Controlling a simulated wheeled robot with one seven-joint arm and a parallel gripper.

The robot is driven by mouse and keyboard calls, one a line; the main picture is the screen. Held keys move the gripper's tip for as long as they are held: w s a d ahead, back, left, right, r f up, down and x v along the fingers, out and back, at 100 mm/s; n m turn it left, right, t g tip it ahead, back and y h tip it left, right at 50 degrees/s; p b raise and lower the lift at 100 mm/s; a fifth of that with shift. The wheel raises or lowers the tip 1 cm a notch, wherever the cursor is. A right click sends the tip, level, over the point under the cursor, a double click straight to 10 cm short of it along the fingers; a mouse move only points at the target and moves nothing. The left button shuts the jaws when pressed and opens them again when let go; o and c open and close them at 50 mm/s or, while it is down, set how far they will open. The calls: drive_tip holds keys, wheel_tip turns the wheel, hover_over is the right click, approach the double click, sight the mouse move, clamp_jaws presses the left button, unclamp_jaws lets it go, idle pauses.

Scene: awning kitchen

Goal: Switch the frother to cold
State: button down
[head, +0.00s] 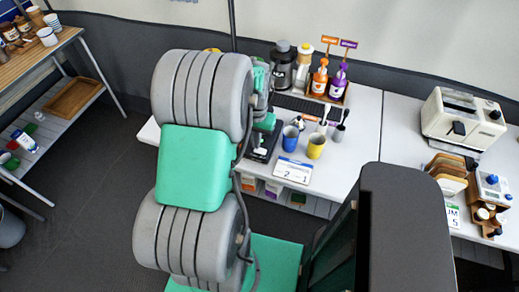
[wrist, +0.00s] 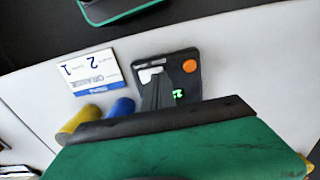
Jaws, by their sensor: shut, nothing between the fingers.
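A flat black device (wrist: 195,85) with a round orange button and a small lit green display lies on the white counter in the wrist view. It may be the frother's base; its labels are too small to read. In the head view a black device (head: 262,150) shows partly beside my arm. My gripper (wrist: 158,80) is shut and empty, its grey fingers over the device; I cannot tell whether they touch it. In the head view my arm hides most of the gripper.
A blue cup (head: 290,138) and a yellow cup (head: 316,146) stand right of the device, with a number card (head: 293,171) in front. Pump bottles (head: 338,84) stand behind. A toaster (head: 462,118) is at right.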

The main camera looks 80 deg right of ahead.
drive_tip(key=shift+f+b, duration=0.45)
drive_tip(key=shift+f, duration=0.35)
drive_tip(key=shift+r, duration=0.15)
drive_tip(key=shift+r+p, duration=0.8)
drive_tip(key=shift+r, duration=0.15)
wheel_tip(320, 180, up, 10)
drive_tip(key=p, duration=0.7)
idle(2.7)
